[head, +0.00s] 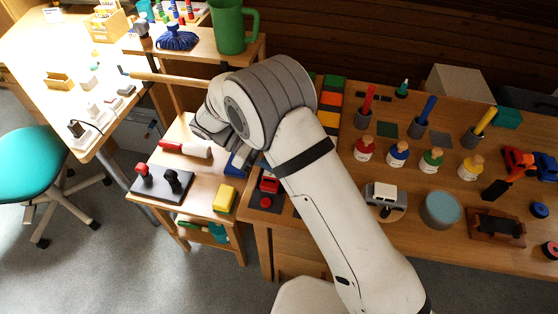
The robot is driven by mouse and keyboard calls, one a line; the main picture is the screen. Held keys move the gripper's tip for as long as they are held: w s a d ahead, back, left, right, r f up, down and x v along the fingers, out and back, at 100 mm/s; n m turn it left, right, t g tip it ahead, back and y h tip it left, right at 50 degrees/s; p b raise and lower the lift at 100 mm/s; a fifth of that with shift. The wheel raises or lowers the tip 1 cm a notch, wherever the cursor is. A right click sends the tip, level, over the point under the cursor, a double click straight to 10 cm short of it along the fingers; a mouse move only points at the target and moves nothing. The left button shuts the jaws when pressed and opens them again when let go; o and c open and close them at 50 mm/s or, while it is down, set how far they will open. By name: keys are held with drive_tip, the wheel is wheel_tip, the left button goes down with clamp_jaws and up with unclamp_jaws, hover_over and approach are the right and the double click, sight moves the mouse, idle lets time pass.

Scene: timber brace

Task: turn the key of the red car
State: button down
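No gripper fingers can be made out; the end of the arm is hidden behind or merges with my own links.
A low wooden table left of the car holds a yellow block (225,198) and a black board with red and black knobs (161,181). A teal stool (28,165) stands far left.

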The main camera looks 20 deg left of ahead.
drive_tip(key=shift+g, duration=0.3)
drive_tip(key=c, duration=1.3)
unclamp_jaws()
drive_tip(key=v, duration=0.7)
drive_tip(key=shift+a, duration=0.4)
drive_tip(key=shift+r, duration=0.15)
